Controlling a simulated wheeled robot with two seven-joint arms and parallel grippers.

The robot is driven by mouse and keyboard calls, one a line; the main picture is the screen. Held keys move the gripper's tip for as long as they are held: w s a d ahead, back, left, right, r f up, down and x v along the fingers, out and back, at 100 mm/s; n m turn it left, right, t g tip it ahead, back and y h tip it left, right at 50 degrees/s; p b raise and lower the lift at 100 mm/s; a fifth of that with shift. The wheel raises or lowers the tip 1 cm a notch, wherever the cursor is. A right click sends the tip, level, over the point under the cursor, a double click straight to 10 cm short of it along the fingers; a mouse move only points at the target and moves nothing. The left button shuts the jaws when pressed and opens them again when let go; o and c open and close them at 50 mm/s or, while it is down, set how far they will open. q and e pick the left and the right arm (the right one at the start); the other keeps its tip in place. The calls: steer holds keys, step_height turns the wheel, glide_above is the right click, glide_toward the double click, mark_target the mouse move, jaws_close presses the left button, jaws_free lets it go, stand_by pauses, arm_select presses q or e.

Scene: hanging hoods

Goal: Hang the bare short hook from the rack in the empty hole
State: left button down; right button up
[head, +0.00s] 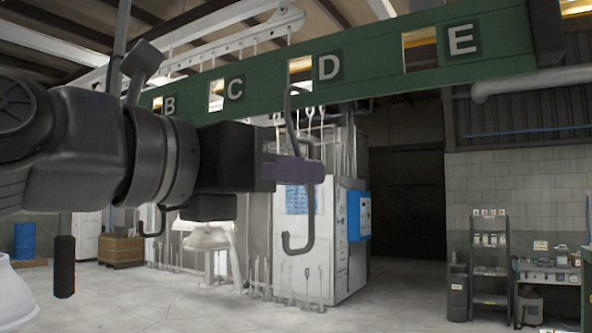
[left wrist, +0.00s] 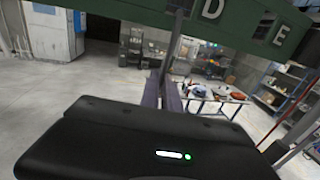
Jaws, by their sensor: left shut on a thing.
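A dark hook (head: 301,225), bent at its top and curled into a J at its foot, hangs upright from my left gripper (head: 312,172). The gripper's purple fingers are shut on its shank, with no hood on it. The hook's upper bend is in front of the green rack's (head: 375,55) lower edge, just below the hole (head: 300,69) beside D. The hole (head: 420,50) beside E looks empty. In the left wrist view the fingers (left wrist: 172,97) close on the shank (left wrist: 178,28), which crosses the rack left of D. My right gripper is not in view.
Another dark hook foot (head: 150,222) and a pale hood (head: 207,238) show behind and below my left arm, which hides their upper parts. Part of another pale hood (head: 12,298) is at the left edge. Shelves (head: 488,260) and a bench (head: 550,270) stand far off.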

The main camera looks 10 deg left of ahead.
arm_select(q)
steer(key=c, duration=1.5)
jaws_free()
steer(key=shift+s+a, duration=0.1)
steer(key=shift+s, duration=0.1)
steer(key=b+v, duration=0.1)
steer(key=v, duration=0.6)
steer(key=shift+b, duration=0.35)
steer(key=shift+s+a, duration=0.1)
steer(key=shift+a, duration=0.05)
